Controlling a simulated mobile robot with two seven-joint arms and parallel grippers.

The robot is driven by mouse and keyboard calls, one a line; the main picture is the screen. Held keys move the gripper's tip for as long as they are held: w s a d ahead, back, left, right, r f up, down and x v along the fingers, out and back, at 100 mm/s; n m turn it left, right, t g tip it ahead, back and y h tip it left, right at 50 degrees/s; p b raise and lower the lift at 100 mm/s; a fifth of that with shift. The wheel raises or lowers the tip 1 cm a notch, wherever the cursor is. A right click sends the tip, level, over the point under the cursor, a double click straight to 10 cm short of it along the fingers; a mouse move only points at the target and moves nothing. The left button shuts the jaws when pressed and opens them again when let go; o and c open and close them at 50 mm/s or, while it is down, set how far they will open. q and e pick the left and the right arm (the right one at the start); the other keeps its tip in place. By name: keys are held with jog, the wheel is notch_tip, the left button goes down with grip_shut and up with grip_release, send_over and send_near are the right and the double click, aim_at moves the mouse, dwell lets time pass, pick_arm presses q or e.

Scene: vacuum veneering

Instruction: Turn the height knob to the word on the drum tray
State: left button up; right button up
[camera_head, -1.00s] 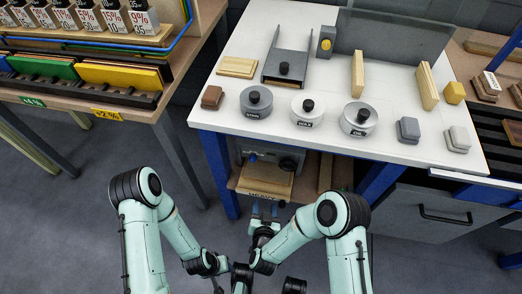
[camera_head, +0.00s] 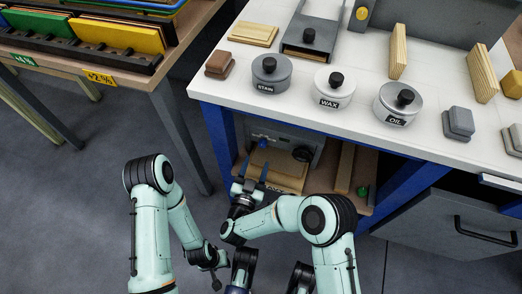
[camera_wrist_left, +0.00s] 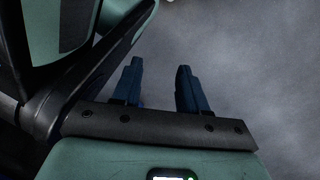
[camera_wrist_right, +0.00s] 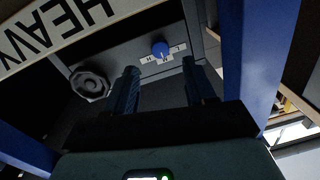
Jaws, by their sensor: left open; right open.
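The knob also shows in the head view (camera_head: 264,142), on the machine under the white bench. The drum tray (camera_wrist_right: 62,32) carries the word HEAVY, upside down in the right wrist view; its wood shows in the head view (camera_head: 270,172). My right gripper (camera_wrist_right: 160,68) is open and empty, fingers pointing at the machine, with the knob beyond and between its fingertips. My left gripper (camera_wrist_left: 157,66) is open and empty over the floor.
A black handwheel (camera_wrist_right: 90,84) sits beside the knob. A blue bench leg (camera_wrist_right: 245,70) stands close to the right of my right gripper. The white bench top (camera_head: 220,95) above holds stain, wax and oil tins. A green item (camera_head: 362,191) lies on the lower shelf.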

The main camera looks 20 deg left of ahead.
aim_at(262, 146)
jog(key=w+b, duration=0.1)
jog(key=w, duration=0.5)
jog(key=shift+w+a+b, duration=0.1)
jog(key=shift+w+b, duration=0.2)
jog(key=shift+w, duration=0.05)
pick_arm(q)
jog(key=shift+g, duration=0.6)
jog(key=s, duration=0.1)
jog(key=s+f, duration=0.1)
jog(key=s, duration=0.1)
jog(key=shift+s+a+f, duration=0.25)
jog(key=shift+s+f, duration=0.1)
jog(key=shift+f, duration=0.05)
pick_arm(e)
grip_shut()
pick_arm(q)
jog(key=shift+w, duration=0.15)
